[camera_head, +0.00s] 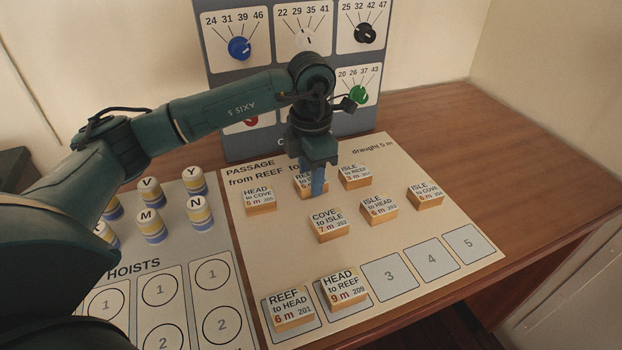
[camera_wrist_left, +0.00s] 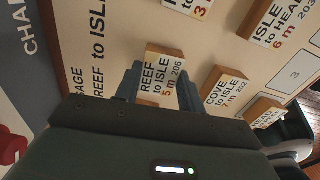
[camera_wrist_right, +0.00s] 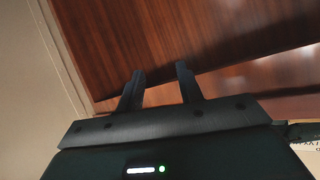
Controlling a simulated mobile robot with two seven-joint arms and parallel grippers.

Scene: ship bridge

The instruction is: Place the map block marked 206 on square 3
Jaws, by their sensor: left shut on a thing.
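The map block marked 206 (camera_wrist_left: 164,80), reading REEF to ISLE, sits between the fingers of my left gripper (camera_wrist_left: 158,84). My left gripper is shut on it. In the head view the block (camera_head: 305,190) is partly hidden behind the gripper (camera_head: 316,184), in the back row of the passage board (camera_head: 400,165). I cannot tell whether it touches the board. Square 3 (camera_head: 389,277) is bare, in the front row of the board. My right gripper (camera_wrist_right: 160,88) shows only in its wrist view, open and empty.
Blocks 201 (camera_head: 291,309) and 209 (camera_head: 343,288) lie on the two squares left of square 3. Squares 4 (camera_head: 432,261) and 5 (camera_head: 468,244) are bare. Block 202 (camera_head: 328,225) and several others lie mid-board. The knob panel (camera_head: 222,80) stands behind.

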